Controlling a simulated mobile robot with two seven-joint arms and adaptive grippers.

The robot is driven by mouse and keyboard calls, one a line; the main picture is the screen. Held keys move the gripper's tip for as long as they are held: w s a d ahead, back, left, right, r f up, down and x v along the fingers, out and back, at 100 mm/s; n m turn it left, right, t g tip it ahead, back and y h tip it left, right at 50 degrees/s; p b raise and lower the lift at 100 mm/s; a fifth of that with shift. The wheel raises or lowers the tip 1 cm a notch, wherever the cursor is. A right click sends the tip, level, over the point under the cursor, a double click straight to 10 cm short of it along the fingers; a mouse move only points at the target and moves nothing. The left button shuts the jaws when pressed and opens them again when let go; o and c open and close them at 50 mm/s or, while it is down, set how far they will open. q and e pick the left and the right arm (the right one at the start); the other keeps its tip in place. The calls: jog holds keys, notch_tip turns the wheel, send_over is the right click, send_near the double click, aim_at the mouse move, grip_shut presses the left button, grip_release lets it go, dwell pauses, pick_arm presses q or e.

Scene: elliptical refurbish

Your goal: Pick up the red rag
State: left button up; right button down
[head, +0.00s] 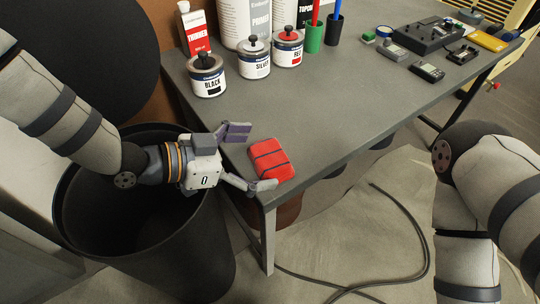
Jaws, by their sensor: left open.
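The red rag (271,161) is a folded red bundle with dark stripes. It lies on the grey table (330,118) near the front left corner. My left gripper (250,158) is open, with its fingers spread at the left side of the rag. One finger is over the table behind the rag, and the other is near the table's front corner. The gripper holds nothing. My right arm enters at the right, but its gripper is out of view.
Paint cans labelled black (207,78), silver (254,60) and red (288,50) stand behind the rag. A large dark bin (75,215) is below my left arm. Electronic devices (430,38) lie at the back right. The middle of the table is clear.

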pick_arm(q)
jog(key=shift+x, duration=0.8)
jog(key=shift+r, duration=0.1)
jog(key=c, duration=1)
jog(key=shift+o, duration=0.2)
jog(key=shift+r, duration=0.1)
